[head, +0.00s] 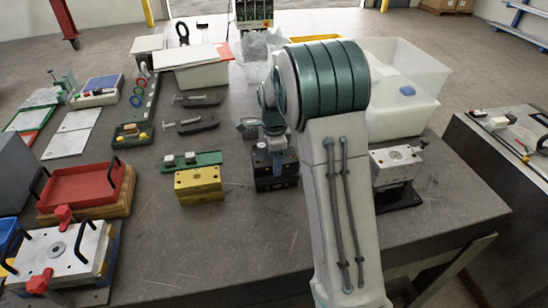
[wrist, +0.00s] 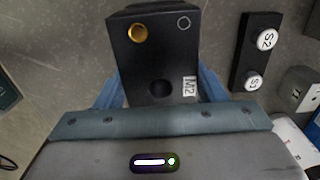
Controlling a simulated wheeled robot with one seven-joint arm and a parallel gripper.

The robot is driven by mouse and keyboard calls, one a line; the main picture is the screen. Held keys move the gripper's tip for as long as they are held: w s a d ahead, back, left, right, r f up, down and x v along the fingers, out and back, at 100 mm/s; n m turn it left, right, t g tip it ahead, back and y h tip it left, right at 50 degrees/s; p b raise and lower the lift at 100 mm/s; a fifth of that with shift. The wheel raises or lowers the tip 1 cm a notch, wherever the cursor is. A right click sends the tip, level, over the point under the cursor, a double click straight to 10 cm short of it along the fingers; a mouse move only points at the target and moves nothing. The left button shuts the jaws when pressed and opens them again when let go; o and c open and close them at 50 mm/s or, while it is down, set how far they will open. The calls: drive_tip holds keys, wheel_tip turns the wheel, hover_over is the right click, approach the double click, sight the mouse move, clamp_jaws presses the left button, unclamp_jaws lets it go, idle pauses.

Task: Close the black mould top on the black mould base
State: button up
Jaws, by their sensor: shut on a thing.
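The black mould top (wrist: 157,60) fills the middle of the wrist view, with a gold ring, a dark round hole and a white label on its upper face. The blue fingers of my gripper (wrist: 158,95) are shut on its two sides. In the head view my gripper (head: 276,146) points down at a black block (head: 276,182), which stands on the table left of my arm. The black mould base appears to be the lower part of this block. I cannot tell whether top and base touch, as the gripper and shadow hide the seam.
A yellow mould (head: 198,186) stands to the left, with a green rail (head: 208,160) behind it. A silver mould (head: 396,163) on a black foot is right of my arm. In the wrist view a black strip with white buttons (wrist: 257,50) lies at right.

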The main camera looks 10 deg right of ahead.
drive_tip(key=shift+f+b, duration=0.65)
drive_tip(key=shift+f, duration=0.35)
idle(0.3)
drive_tip(key=o, duration=1.7)
drive_tip(key=shift+f, duration=0.1)
wheel_tip(320, 180, up, 13)
drive_tip(key=b, duration=0.2)
drive_tip(key=s+n+t, duration=0.1)
drive_tip(key=s+n, duration=0.5)
drive_tip(key=s, duration=0.3)
drive_tip(key=s+f+n+t, duration=0.1)
drive_tip(key=s+n, duration=0.5)
drive_tip(key=s, duration=0.3)
drive_tip(key=s+n+t, duration=0.1)
drive_tip(key=s+n, duration=0.5)
drive_tip(key=s, duration=0.4)
drive_tip(key=shift+s+d+f, duration=0.1)
drive_tip(key=shift+f, duration=0.1)
